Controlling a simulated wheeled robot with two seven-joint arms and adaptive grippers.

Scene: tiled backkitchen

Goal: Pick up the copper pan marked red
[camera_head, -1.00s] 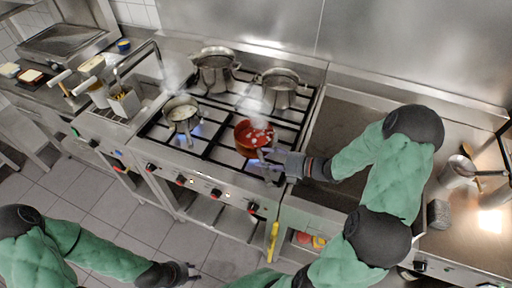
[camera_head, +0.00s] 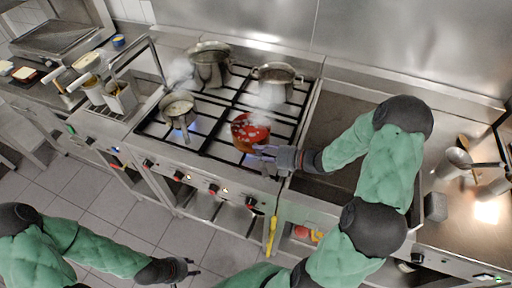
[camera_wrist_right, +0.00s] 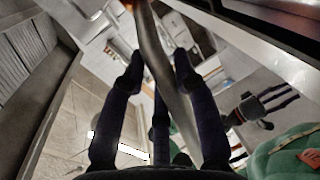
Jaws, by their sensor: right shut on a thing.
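The copper pan (camera_head: 248,134), with red food in it, is at the front right of the stove in the head view. Steam partly covers it. My right gripper (camera_head: 262,154) is at the pan's near side, shut on its handle. In the right wrist view, the metal handle (camera_wrist_right: 150,48) runs between the fingers of my right gripper (camera_wrist_right: 160,75). I cannot tell whether the pan is clear of the grate. My left gripper (camera_head: 193,267) is open and empty, low over the floor in front of the stove.
Two steaming pots, one at the back left (camera_head: 208,66) and one at the back right (camera_head: 276,76), and a smaller pan (camera_head: 179,108) at the front left share the stove grate (camera_head: 215,130). Blue flames burn under the smaller pan. A ladle pot (camera_head: 458,160) stands on the right counter.

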